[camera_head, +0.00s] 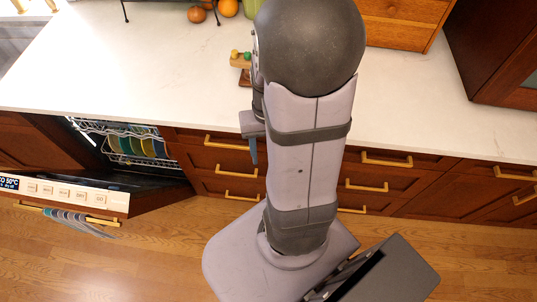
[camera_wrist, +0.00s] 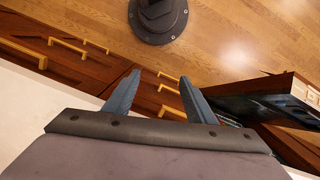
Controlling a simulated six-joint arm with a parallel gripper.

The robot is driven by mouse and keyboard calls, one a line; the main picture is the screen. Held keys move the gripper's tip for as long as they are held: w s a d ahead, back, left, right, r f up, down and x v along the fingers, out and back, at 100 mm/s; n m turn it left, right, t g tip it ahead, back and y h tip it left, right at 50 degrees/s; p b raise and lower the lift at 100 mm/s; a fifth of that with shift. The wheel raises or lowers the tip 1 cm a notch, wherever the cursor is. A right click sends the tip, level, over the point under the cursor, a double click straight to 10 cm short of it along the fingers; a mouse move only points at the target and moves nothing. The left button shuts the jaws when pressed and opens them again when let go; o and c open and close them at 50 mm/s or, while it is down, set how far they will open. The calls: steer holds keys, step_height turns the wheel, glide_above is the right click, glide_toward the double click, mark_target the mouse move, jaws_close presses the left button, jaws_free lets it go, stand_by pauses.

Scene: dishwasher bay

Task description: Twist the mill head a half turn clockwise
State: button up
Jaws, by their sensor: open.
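No mill can be made out for certain in either view. In the head view, a small wooden object (camera_head: 241,61) with a yellow and a green knob stands on the counter, partly hidden behind my arm; I cannot tell what it is. My gripper (camera_head: 254,152) hangs at the counter's front edge in the head view, its blue finger pointing down in front of the drawers. In the wrist view, my gripper (camera_wrist: 160,76) shows two blue fingers spread apart with nothing between them. The drawer fronts and floor lie beyond them.
The white counter (camera_head: 150,60) is largely clear at left. An open dishwasher (camera_head: 100,190) with colored plates in its rack stands at lower left. Oranges (camera_head: 228,8) sit at the back. A wooden box (camera_head: 403,20) and a dark cabinet (camera_head: 500,50) stand at right.

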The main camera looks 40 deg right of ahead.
steer(key=shift+s+a+f, duration=0.1)
steer(key=shift+s+a, duration=0.05)
steer(key=shift+a, duration=0.1)
stand_by(0.4)
